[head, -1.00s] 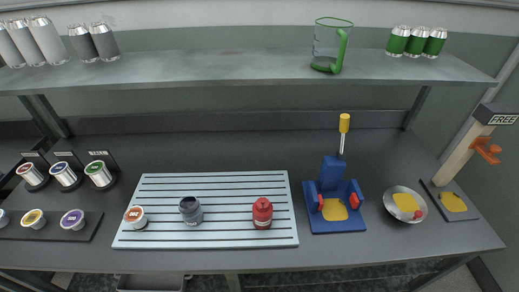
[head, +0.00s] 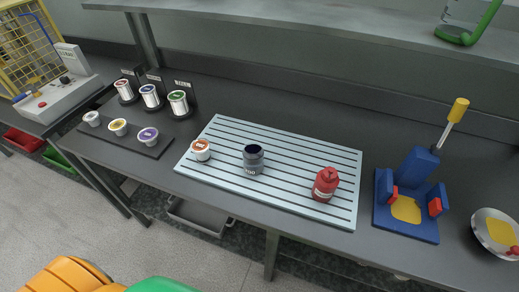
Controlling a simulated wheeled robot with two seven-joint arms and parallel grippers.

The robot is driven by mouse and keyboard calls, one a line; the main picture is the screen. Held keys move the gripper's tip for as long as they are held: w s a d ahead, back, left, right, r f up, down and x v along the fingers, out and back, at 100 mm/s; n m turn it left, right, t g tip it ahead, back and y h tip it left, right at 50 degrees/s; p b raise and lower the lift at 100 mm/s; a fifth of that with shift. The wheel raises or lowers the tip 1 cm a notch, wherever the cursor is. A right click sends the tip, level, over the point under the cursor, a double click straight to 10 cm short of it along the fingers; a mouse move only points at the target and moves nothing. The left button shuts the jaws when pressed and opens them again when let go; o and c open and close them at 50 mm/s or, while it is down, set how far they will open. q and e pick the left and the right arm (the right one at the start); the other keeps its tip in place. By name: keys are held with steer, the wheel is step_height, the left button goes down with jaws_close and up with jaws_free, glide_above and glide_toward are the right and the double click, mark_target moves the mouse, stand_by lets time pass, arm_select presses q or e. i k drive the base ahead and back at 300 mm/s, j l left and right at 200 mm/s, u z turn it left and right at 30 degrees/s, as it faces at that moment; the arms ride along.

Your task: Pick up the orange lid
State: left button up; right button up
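The orange lid (head: 201,149) is a short white round piece with an orange top. It sits at the left end of the pale slatted board (head: 285,189) on the dark bench, apart from the dark jar (head: 253,158) and the red bottle (head: 325,184) on the same board. Neither of my grippers is in view.
A dark tray (head: 110,139) at the left holds white, yellow and purple-topped pieces, with several cans behind. A blue fixture (head: 408,223) and a metal bowl (head: 482,237) stand at the right. A shelf (head: 330,25) overhangs the back. Unidentified orange and green shapes show at the bottom left.

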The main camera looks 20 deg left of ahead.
mark_target(200, 145)
steer(key=u, duration=1.2)
steer(key=j+z, duration=0.35)
steer(key=i, duration=0.05)
